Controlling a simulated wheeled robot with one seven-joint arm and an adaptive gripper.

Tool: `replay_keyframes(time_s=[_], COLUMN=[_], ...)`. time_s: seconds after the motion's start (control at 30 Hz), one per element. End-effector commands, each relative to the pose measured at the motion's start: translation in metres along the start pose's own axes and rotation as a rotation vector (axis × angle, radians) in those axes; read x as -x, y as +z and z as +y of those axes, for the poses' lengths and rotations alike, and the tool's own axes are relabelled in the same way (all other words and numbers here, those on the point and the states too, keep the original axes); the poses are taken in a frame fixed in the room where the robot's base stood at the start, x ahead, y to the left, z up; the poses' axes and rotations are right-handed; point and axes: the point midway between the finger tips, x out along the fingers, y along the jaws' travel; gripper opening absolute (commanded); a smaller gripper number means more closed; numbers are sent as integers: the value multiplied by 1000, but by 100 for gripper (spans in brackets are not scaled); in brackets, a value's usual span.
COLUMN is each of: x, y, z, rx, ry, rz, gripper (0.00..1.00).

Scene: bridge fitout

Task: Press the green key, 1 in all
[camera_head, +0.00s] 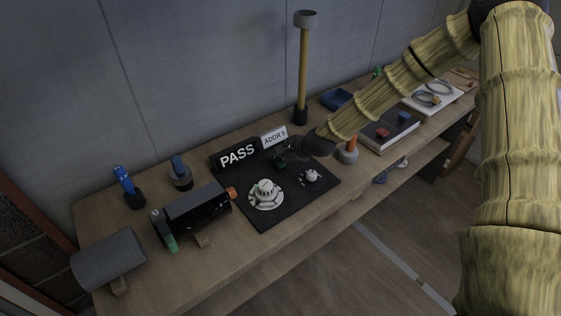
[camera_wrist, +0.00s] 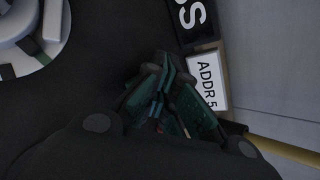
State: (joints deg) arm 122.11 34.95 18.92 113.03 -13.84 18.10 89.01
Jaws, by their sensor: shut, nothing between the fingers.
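The dark panel (camera_head: 258,214) lies on the bench with a PASS sign (camera_head: 238,154) and an ADDR 5 sign (camera_head: 274,136) along its back edge. My gripper (camera_head: 280,162) is shut and empty, low over the back of the panel, just in front of the ADDR 5 sign. In the wrist view my dark green fingers (camera_wrist: 165,98) are together beside the ADDR 5 sign (camera_wrist: 210,80). I cannot make out a green key apart from the fingers; it may be hidden under them. Whether the fingertips touch the panel, I cannot tell.
A large white dial (camera_head: 265,193) and a small white knob (camera_head: 311,176) stand on the panel. A black cylinder device (camera_head: 196,212) is to the left. An orange-topped grey post (camera_head: 348,152) and a tall yellow pole (camera_head: 302,75) stand nearby.

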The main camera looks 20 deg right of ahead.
Motion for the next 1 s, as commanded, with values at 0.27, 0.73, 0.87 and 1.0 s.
replay_keyframes(time_s=[0.27,0.73,0.87,1.0], x=[0,10,12,12], y=[-1,7,9,9], z=[0,-8,-9,-9], rx=[0,1,0,0], ry=[0,0,0,0], rz=[0,0,0,0], gripper=[0,0,0,0])
